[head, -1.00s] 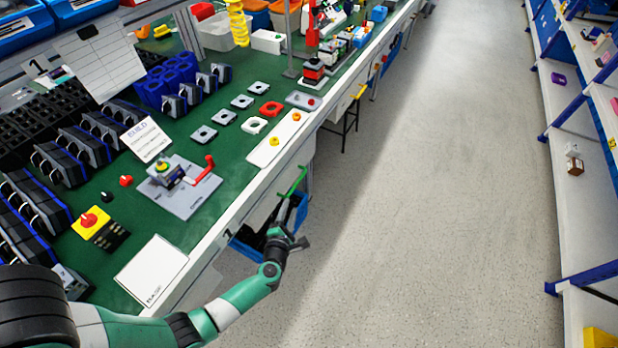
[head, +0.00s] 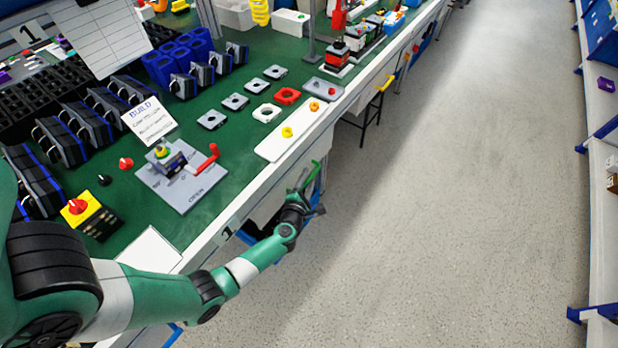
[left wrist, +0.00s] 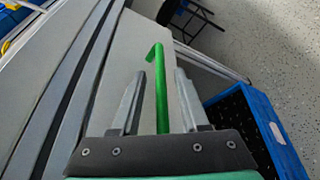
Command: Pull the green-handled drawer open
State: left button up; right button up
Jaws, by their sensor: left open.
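The green handle (head: 312,174) sits on the drawer front below the bench's right edge. In the left wrist view the green handle (left wrist: 160,95) runs up between the two fingers, with its bent end beyond the fingertips. My left gripper (head: 303,192) is at the handle, and its lower part is hidden by the gripper. The left gripper (left wrist: 160,74) is open, with a finger on each side of the handle and visible gaps. The pale grey drawer front (left wrist: 128,55) is behind it. I cannot tell whether the drawer is shut. My right gripper is out of view.
The green-topped bench (head: 235,150) carries a grey plate with a red lever (head: 203,160) and several parts. A blue crate (left wrist: 245,105) stands beside the drawer. A black stool (head: 375,110) is farther along. The floor (head: 430,200) to the right is clear.

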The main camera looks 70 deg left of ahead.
pick_arm(q)
jog(key=shift+s+d, duration=0.1)
jog(key=shift+d, duration=0.05)
jog(key=shift+c, duration=0.6)
grip_shut()
dwell(0.6)
